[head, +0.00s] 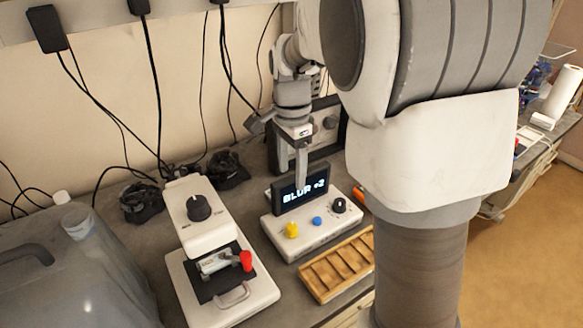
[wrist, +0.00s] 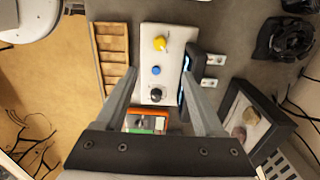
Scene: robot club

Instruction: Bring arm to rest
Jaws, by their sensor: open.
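My gripper (head: 302,172) hangs pointing down at the end of my arm, over the back of a white control box (head: 312,225) with a dark screen (head: 300,188) reading "BLUR +2". In the wrist view my gripper (wrist: 160,72) has its two fingers spread apart with nothing held between them. The control box (wrist: 147,60) lies below, with yellow, blue and black knobs. I cannot tell the exact gap between the fingertips and the screen. My large white arm link covers the right middle of the head view.
A white device (head: 198,225) with a black dial and red-tipped lever stands left of the box. A wooden slotted tray (head: 338,265) lies in front right. A framed panel (head: 325,125) stands behind. Cables hang along the wall. A clear bin (head: 70,270) fills the lower left.

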